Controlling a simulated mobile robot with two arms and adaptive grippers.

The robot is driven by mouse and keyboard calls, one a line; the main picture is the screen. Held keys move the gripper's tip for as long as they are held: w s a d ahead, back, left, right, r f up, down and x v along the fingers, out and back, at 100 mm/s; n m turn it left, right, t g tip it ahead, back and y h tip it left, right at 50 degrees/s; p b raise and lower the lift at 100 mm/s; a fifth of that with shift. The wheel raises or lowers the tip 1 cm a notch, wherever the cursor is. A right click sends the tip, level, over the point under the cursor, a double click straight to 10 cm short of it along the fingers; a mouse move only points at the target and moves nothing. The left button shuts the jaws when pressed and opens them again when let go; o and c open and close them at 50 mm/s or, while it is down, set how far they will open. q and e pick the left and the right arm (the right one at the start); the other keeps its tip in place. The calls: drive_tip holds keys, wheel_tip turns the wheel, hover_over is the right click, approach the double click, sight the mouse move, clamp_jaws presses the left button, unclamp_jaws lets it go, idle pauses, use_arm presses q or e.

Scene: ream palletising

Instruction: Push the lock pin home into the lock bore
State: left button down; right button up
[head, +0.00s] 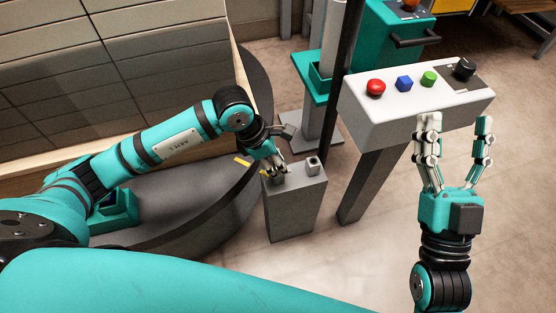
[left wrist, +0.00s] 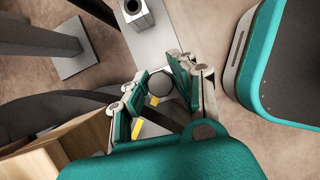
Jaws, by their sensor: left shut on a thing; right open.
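My left gripper (head: 276,166) is low over the near-left part of the top of a grey pedestal (head: 293,212), beside the turntable's dark rim. In the left wrist view its fingers (left wrist: 162,88) are closed around a dark round knob (left wrist: 160,82), which looks like the lock pin's head. The pin's shaft is hidden, so I cannot tell how deep it sits. A small square block with a round hole (head: 313,166) stands on the pedestal to the right of the gripper; it also shows in the left wrist view (left wrist: 132,8). My right gripper (head: 455,145) is open and empty.
A grey round turntable (head: 170,205) bears a large panelled stack (head: 150,70). Yellow marks (head: 243,161) lie near the rim. A control console (head: 415,110) with red, blue and green buttons stands right. A dark pole stands behind the pedestal.

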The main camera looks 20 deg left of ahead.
use_arm(q)
drive_tip(key=shift+f, duration=0.15)
drive_tip(key=c, duration=1)
unclamp_jaws()
use_arm(e)
drive_tip(key=shift+s+r+y, duration=0.3)
drive_tip(key=shift+s+r, duration=0.05)
drive_tip(key=shift+s, duration=0.05)
drive_tip(key=shift+f+t, duration=0.1)
drive_tip(key=shift+t, duration=0.2)
use_arm(q)
drive_tip(key=v, duration=1.2)
drive_tip(key=shift+d, duration=0.1)
